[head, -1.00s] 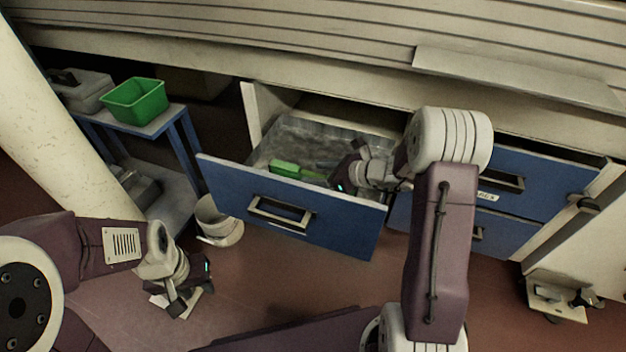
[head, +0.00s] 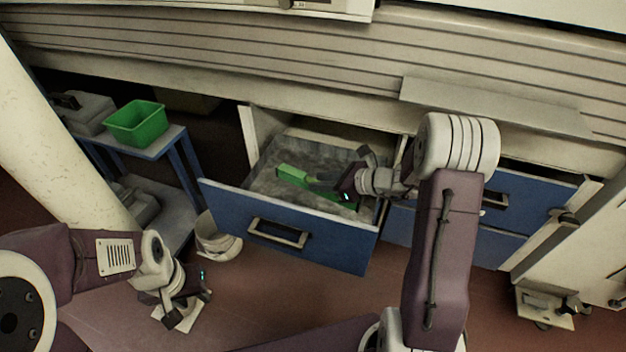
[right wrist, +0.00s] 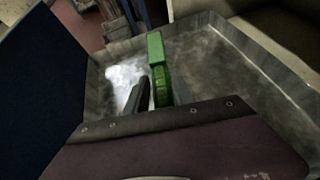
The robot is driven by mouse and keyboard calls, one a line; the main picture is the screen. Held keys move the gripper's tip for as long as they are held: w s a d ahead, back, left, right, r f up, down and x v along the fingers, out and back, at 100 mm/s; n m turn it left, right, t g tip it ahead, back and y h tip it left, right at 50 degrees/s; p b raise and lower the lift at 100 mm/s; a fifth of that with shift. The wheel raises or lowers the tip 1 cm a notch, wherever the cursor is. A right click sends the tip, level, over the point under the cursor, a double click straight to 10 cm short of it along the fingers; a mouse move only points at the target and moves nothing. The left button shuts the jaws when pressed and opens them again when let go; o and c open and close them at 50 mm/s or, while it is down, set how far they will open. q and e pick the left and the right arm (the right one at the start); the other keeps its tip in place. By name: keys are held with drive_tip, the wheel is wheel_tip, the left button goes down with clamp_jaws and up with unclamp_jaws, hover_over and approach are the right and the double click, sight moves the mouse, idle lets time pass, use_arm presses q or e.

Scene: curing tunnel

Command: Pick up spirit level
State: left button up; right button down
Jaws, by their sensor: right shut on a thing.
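The spirit level is a long green bar (head: 292,174) in the open blue-fronted drawer (head: 230,205). It lies slantwise, its near right part partly behind my gripper. My right gripper (head: 328,184) reaches into the drawer and is shut on the level. In the right wrist view the level (right wrist: 156,60) points away from me above the grey drawer floor, beside a dark finger. Whether it still touches the floor I cannot tell. My left gripper (head: 188,303) hangs low at the left, away from the drawer, and its finger gap is unclear.
A green bin (head: 137,123) and a grey case stand on a blue-framed cart at the left. A white bucket (head: 215,238) is on the floor left of the drawer. Other blue drawers are at the right. The drawer's walls surround my right gripper.

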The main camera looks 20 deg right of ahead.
drive_tip(key=p+v, duration=0.1)
drive_tip(key=v, duration=0.2)
drive_tip(key=p+v, duration=0.2)
drive_tip(key=v, duration=0.1)
drive_tip(key=w+p+v, duration=0.1)
drive_tip(key=v, duration=0.3)
drive_tip(key=shift+d+r+p, duration=0.25)
drive_tip(key=shift+p, duration=0.05)
drive_tip(key=shift+s+d, duration=0.15)
drive_tip(key=shift+d, duration=0.1)
